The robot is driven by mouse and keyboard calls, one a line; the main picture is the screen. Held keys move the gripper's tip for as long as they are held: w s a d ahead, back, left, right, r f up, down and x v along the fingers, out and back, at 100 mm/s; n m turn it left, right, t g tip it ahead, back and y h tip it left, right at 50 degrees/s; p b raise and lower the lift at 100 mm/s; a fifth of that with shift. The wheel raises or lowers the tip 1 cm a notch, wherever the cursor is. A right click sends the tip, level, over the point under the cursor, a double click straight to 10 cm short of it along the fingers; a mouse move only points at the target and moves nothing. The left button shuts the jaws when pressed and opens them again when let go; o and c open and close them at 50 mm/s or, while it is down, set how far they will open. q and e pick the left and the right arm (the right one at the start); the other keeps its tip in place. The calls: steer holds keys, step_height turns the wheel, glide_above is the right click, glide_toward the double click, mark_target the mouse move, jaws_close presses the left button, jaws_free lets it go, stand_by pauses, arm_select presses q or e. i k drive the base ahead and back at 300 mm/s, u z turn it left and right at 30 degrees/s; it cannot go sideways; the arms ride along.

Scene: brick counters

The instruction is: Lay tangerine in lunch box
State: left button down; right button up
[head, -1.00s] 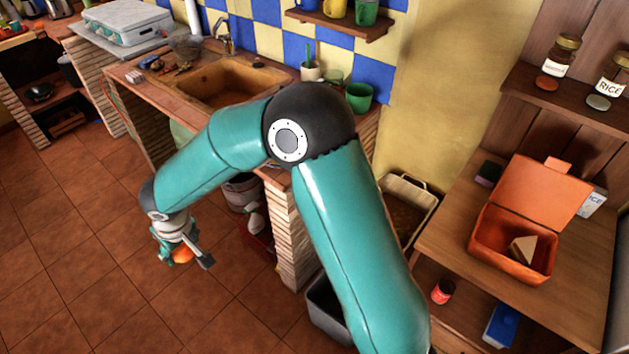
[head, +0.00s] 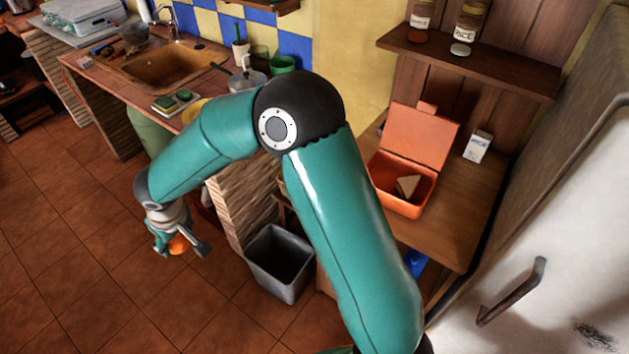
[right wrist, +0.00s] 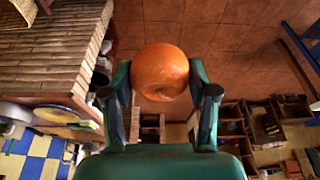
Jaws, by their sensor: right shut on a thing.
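The tangerine (head: 179,244) is round and orange, held between the fingers of my right gripper (head: 181,246), out over the tiled floor. In the right wrist view the tangerine (right wrist: 160,72) sits between both fingertips, its top side clear. The lunch box (head: 401,203) is orange, with its lid (head: 420,135) standing open at the back. It stands on the wooden counter right of my arm, and a sandwich wedge (head: 407,185) lies inside it. My right gripper is well to the left of the box and lower. My left gripper is not in view.
A grey bin (head: 280,262) stands on the floor between the brick counter and the wooden counter (head: 450,230). A white carton (head: 478,146) stands right of the box. A shelf (head: 470,65) with jars hangs above. A white fridge (head: 540,260) borders the right side.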

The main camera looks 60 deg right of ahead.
mark_target(381, 182)
steer(key=z, duration=0.8)
steer(key=k, duration=0.1)
steer(key=z, duration=0.55)
steer(key=i, duration=1)
steer(key=z, duration=0.05)
